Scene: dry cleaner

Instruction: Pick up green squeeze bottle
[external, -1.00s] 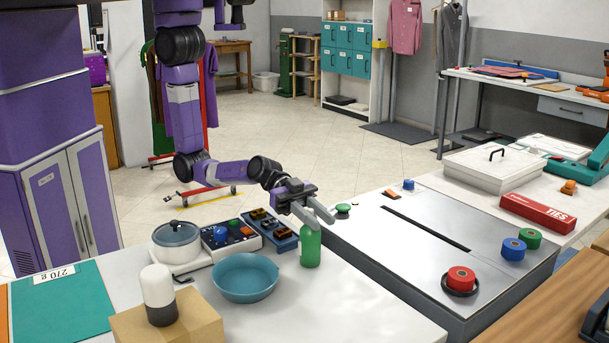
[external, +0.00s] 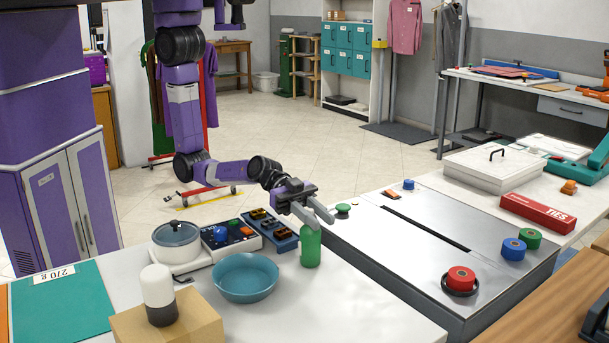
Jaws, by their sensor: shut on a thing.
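The green squeeze bottle (external: 311,248) stands upright on the white counter, near its far right side. My gripper (external: 319,217) reaches in from the far side of the counter and is shut on the top of the bottle. The fingers cover the bottle's upper end, so its cap and neck are hidden. The bottle's base appears to rest on the counter; I see no clear gap under it.
A teal bowl (external: 245,278) stands left of the bottle. Behind it are a control panel (external: 231,236), a blue tray (external: 273,229) and a lidded pot (external: 176,241). A white-topped bottle (external: 159,294) stands on a cardboard box (external: 168,322). The counter's front right is clear.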

